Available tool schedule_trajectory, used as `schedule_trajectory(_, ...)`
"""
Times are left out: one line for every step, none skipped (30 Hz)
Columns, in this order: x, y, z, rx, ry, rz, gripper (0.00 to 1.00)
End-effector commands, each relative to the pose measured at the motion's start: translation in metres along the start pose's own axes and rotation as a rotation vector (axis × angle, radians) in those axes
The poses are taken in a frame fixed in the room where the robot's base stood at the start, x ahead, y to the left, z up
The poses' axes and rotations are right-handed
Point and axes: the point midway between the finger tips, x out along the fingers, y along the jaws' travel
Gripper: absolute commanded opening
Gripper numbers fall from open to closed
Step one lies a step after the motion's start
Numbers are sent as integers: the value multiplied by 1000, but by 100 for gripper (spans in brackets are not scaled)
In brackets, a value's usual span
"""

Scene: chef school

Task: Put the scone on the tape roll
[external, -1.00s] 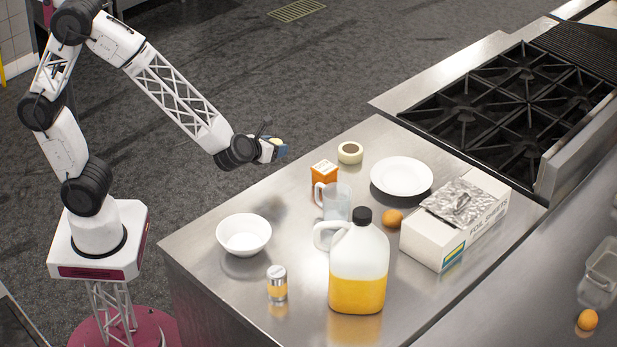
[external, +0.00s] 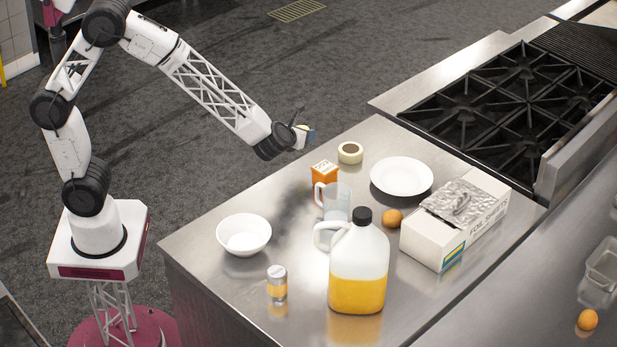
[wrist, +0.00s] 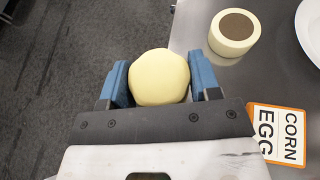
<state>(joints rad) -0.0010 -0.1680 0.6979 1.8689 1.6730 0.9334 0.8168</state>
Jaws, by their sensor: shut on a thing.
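The scone (wrist: 160,77) is a pale yellow round piece between the two blue fingers of my gripper (wrist: 163,82) in the wrist view. My gripper is shut on it. In the external view my gripper (external: 308,136) is above the counter's back left edge, and the scone is mostly hidden there. The tape roll (external: 350,153) is a cream ring with a brown middle, lying flat on the counter to the right of my gripper. In the wrist view the tape roll (wrist: 234,32) is at the upper right, apart from the scone.
An orange and white box (external: 324,174) stands close in front of the tape roll. A white plate (external: 401,177) lies to the roll's right. A clear measuring jug (external: 335,201), a juice jug (external: 358,265), a white bowl (external: 244,235) and a foil box (external: 455,220) are nearer the front.

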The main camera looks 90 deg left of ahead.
Motion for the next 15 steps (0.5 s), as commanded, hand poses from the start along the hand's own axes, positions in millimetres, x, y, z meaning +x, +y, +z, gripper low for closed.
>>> schedule_trajectory(0, 0, 0, 0, 0, 0, 34)
schedule_trajectory(0, 0, 0, 0, 0, 0, 34)
schedule_trajectory(0, 0, 0, 0, 0, 0, 34)
schedule_trajectory(1, -1, 0, 0, 0, 0, 34)
schedule_trajectory(1, -2, 0, 0, 0, 0, 34)
schedule_trajectory(2, -3, 1, 0, 0, 0, 34)
schedule_trajectory(4, -4, 1, 0, 0, 0, 34)
schedule_trajectory(5, -6, 1, 0, 0, 0, 34)
schedule_trajectory(7, -8, 2, 0, 0, 0, 34)
schedule_trajectory(9, -10, 2, 0, 0, 0, 34)
schedule_trajectory(11, -12, 2, 0, 0, 0, 34)
schedule_trajectory(14, -16, 3, 0, 0, 0, 34)
schedule_trajectory(16, -19, 4, 0, 0, 1, 34)
schedule_trajectory(19, -22, 4, 0, 0, 1, 34)
schedule_trajectory(23, -26, 5, 0, 0, 1, 34)
